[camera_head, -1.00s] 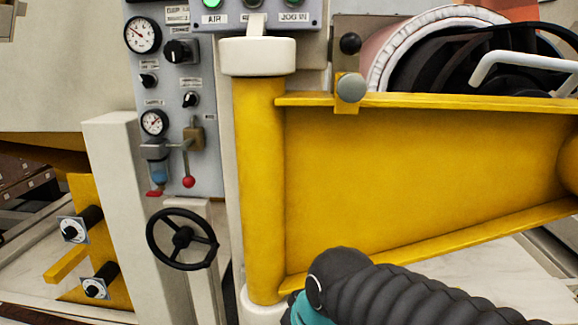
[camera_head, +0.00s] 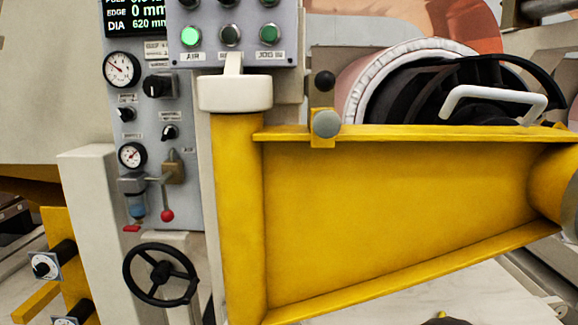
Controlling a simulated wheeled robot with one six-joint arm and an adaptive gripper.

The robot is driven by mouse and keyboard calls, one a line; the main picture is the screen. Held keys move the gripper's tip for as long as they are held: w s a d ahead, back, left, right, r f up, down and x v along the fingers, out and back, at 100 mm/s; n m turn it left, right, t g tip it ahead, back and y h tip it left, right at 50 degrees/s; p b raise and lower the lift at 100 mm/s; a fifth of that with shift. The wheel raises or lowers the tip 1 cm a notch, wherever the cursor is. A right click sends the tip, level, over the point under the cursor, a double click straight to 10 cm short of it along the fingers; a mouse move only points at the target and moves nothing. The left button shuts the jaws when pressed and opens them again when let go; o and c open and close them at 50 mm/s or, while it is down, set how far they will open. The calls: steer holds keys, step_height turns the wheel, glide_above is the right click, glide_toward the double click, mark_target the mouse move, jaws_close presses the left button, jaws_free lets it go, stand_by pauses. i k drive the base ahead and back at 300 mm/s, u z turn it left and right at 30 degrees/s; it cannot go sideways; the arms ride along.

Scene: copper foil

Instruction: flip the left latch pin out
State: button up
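A yellow latch block with a round grey knob (camera_head: 326,124) sits on the top edge of the yellow swing arm (camera_head: 400,185), near its left end. A black ball knob (camera_head: 325,81) stands just above it. I cannot tell which of these is the left latch pin, or whether the pin is in or out. My gripper is not in view, and nothing of mine touches the block or the ball knob. Only a small dark shape with a yellow tip shows at the bottom edge, too little to identify.
A white-rimmed roll with black straps and a white handle (camera_head: 492,98) lies behind the swing arm. A yellow post with a white cap (camera_head: 235,93) carries the swing arm. A control panel (camera_head: 232,35), gauges and a black handwheel (camera_head: 160,274) are at left.

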mark_target(326, 124)
steer(key=u, duration=0.6)
steer(key=k, duration=0.95)
steer(key=z, duration=0.7)
